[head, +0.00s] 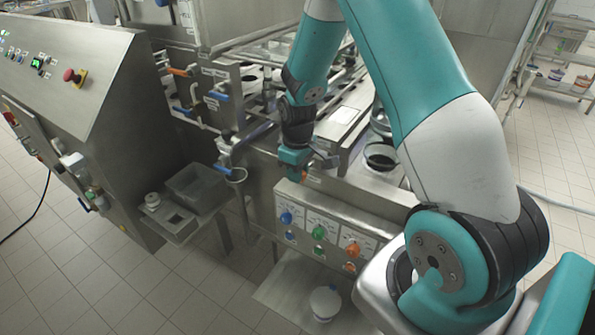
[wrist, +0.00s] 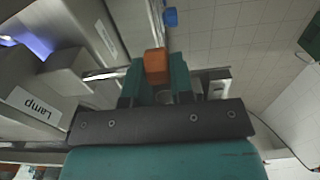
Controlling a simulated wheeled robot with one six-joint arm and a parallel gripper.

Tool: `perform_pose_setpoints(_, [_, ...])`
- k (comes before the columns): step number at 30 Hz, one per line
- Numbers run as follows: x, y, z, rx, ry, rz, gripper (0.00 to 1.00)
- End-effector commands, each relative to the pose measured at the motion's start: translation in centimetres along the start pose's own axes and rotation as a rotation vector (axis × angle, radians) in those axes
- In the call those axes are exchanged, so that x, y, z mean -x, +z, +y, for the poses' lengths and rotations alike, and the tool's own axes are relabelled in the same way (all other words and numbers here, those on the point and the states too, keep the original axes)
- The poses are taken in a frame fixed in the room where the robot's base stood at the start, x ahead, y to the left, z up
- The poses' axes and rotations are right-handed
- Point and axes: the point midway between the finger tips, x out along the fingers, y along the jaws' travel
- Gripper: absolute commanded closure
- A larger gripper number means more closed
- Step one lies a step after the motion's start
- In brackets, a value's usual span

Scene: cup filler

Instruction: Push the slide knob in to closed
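The slide knob (wrist: 156,66) is an orange block in the wrist view, in front of a metal rod (wrist: 105,74). My gripper (wrist: 158,74) has a teal finger on each side of the knob, close against it, and appears shut on it. In the head view my gripper (head: 294,162) points down at the front edge of the steel machine, above the panel of coloured knobs. A small bit of orange (head: 304,174) shows at its fingertips. The rest of the slide there is hidden behind my gripper.
A panel with blue, green and orange knobs (head: 319,231) sits just below. Blue-handled valves (head: 218,95) and a grey bin (head: 195,187) are to the left. A box labelled "Lamp" (wrist: 38,104) is at the left in the wrist view. A white-topped container (head: 325,302) stands low in front.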

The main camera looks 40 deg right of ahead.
Motion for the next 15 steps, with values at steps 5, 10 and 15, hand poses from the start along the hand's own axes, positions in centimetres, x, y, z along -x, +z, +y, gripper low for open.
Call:
perform_pose_setpoints(5, [0.0, 0.0, 0.1, 0.000, 0.000, 0.000, 1.00])
perform_pose_setpoints(10, [0.0, -0.1, 2.5, -0.005, 0.001, 0.001, 1.00])
perform_pose_setpoints(15, [0.0, -0.1, 4.7, -0.002, 0.001, 0.002, 1.00])
